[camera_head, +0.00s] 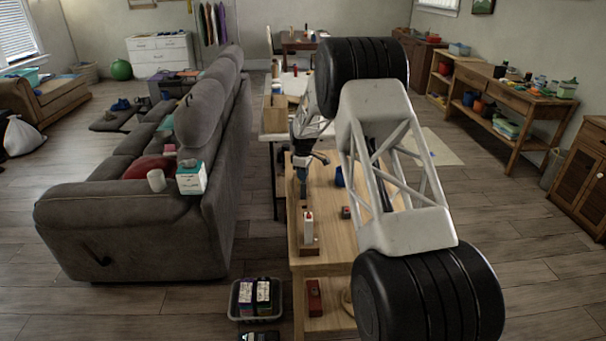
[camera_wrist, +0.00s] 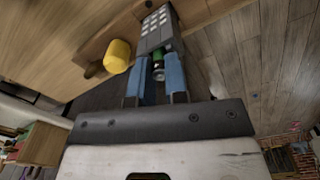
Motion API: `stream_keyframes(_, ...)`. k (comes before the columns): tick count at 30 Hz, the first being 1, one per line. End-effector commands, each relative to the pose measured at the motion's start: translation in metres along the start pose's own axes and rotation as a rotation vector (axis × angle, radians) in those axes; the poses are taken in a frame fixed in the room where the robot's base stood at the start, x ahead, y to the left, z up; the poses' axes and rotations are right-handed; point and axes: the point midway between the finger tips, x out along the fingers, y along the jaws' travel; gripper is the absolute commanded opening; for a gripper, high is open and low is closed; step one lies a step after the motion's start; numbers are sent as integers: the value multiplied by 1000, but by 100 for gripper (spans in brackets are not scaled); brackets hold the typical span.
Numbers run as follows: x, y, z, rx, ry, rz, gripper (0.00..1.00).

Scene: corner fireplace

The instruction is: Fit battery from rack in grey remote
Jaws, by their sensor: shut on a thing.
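My gripper (camera_wrist: 157,76) has its two blue fingers shut on a green battery (camera_wrist: 159,62) with a silver end. The grey remote (camera_wrist: 156,28), with rows of white buttons, lies just beyond the fingertips in the wrist view. The battery's far end is at the remote's near end; I cannot tell how far it sits inside. A brown wooden piece (camera_wrist: 97,45), perhaps the rack, lies left of the remote. In the head view my gripper (camera_head: 303,187) is low over the wooden table, and battery and remote cannot be made out there.
A yellow cylinder (camera_wrist: 118,54) stands close left of the fingers. On the wooden table (camera_head: 328,258) are a white bottle on a wooden base (camera_head: 308,228), a small red and grey block (camera_head: 346,212) and a blue cup (camera_head: 339,177). A grey sofa (camera_head: 135,235) stands left.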

Motion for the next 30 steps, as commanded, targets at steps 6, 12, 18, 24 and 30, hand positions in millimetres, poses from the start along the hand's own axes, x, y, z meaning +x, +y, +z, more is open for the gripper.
stream_keyframes(6,2,0,0,0,0,0,0)
stream_keyframes(12,4,0,0,0,0,0,0)
stream_keyframes(18,5,0,0,0,0,-1,43)
stream_keyframes(24,5,0,0,0,-1,-1,44)
stream_keyframes(30,3,0,0,0,-1,-1,44)
